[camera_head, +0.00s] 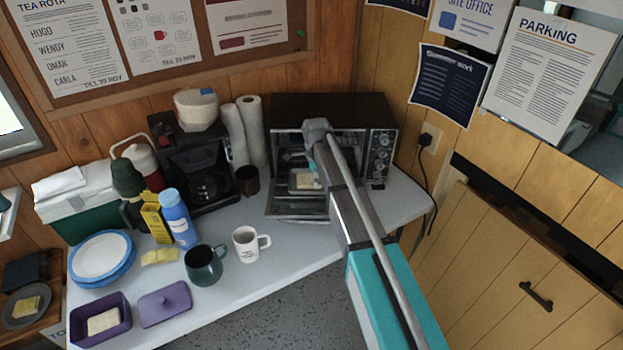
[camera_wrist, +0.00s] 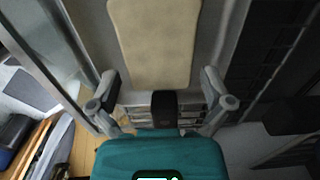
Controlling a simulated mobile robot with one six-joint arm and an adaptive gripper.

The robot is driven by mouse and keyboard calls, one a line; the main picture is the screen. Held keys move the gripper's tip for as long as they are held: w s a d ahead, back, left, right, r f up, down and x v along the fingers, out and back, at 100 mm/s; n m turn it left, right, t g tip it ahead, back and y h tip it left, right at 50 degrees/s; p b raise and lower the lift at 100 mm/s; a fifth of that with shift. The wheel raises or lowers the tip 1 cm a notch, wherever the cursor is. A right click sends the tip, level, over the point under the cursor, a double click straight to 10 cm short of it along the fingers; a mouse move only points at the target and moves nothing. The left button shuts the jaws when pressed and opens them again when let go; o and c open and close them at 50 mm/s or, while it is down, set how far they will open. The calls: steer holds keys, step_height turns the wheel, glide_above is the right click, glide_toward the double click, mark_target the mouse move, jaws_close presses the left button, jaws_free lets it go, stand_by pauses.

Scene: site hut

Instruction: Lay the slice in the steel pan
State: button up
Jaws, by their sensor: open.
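A pale tan slice (camera_wrist: 154,40) lies flat on a grey metal surface, straight ahead of my gripper in the wrist view. In the head view, the slice (camera_head: 306,180) shows in the small steel pan (camera_head: 293,189), inside the open toaster oven (camera_head: 333,102). My gripper (camera_wrist: 161,88) is open, with one finger on each side of the slice's near end and a gap on both sides. In the head view, my gripper (camera_head: 314,172) is at the oven mouth, over the pan, and my arm hides part of the oven's inside.
The oven door (camera_head: 297,207) hangs open at the front. A white mug (camera_head: 246,243) and a green mug (camera_head: 205,265) stand left of my arm. A purple tub (camera_head: 88,308) holds another slice (camera_head: 104,321). The table's front right is clear.

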steer(key=shift+r, duration=0.15)
step_height(320, 180, up, 12)
steer(key=p, duration=1.2)
stand_by(0.8)
steer(key=s+d+n, duration=1.7)
steer(key=s+d, duration=0.4)
steer(key=s, duration=0.4)
steer(key=shift+s+d, duration=0.35)
steer(key=shift+s, duration=0.05)
